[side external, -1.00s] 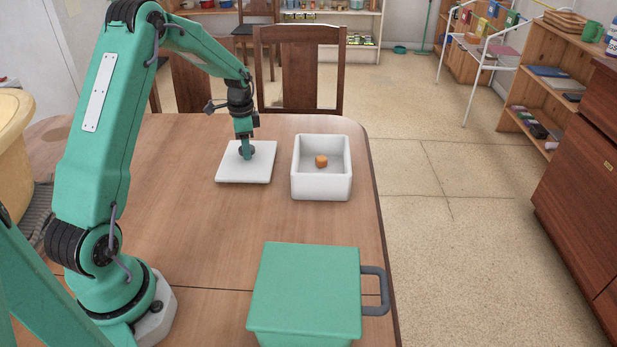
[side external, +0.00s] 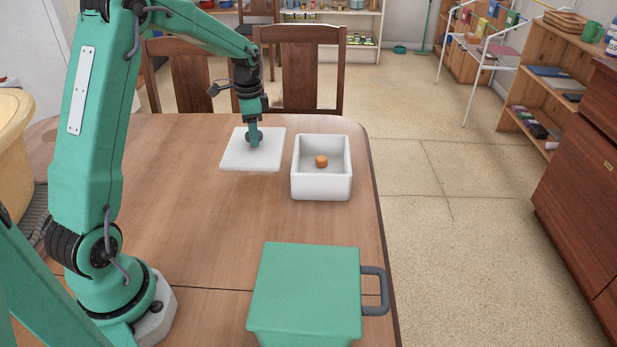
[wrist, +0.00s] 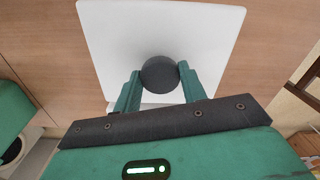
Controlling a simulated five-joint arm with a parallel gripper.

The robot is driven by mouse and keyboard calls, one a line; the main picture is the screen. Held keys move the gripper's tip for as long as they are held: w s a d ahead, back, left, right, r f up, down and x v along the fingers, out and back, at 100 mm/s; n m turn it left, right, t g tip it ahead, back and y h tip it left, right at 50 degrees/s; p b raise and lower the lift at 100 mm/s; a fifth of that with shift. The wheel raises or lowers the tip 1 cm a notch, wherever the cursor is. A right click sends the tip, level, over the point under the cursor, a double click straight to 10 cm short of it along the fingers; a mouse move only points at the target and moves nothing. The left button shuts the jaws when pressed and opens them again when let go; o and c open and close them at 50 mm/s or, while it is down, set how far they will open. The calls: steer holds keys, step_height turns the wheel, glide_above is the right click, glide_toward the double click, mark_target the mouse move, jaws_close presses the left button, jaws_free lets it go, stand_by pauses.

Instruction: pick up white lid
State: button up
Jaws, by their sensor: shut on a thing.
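The white lid (side external: 236,153) is a flat square plate with a dark round knob (wrist: 159,74) at its middle. My gripper (side external: 254,138) is at the knob from above. In the wrist view the two green fingers of my gripper (wrist: 158,85) stand on either side of the knob, shut on it. The lid looks slightly raised above the wooden table, left of the white box. The white box (side external: 321,186) is open on top and holds a small orange block (side external: 321,161).
A green box (side external: 305,290) with a grey side handle stands at the table's front right. The wooden table (side external: 190,215) is clear between it and the lid. Wooden chairs (side external: 312,70) stand behind the far table edge. A yellow tub (side external: 12,140) is at the left.

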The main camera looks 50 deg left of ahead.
steer(key=d+r, duration=0.1)
steer(key=d, duration=0.1)
steer(key=d+r, duration=0.1)
steer(key=d, duration=0.1)
steer(key=d+r, duration=0.2)
steer(key=shift+s+d, duration=0.15)
steer(key=shift+d, duration=0.25)
stand_by(0.3)
steer(key=shift+w+d+r, duration=0.25)
steer(key=shift+w+d, duration=0.05)
steer(key=shift+d, duration=0.05)
steer(key=w+d+r, duration=0.3)
steer(key=d+r, duration=0.2)
steer(key=d, duration=0.3)
steer(key=w+d+r, duration=0.3)
steer(key=d+r, duration=0.1)
steer(key=d, duration=0.5)
steer(key=w+a+f, duration=0.5)
steer(key=a+f, duration=0.5)
steer(key=a, duration=0.1)
steer(key=shift+w+f, duration=0.15)
steer(key=shift+f, duration=0.25)
steer(key=shift+f, duration=0.6)
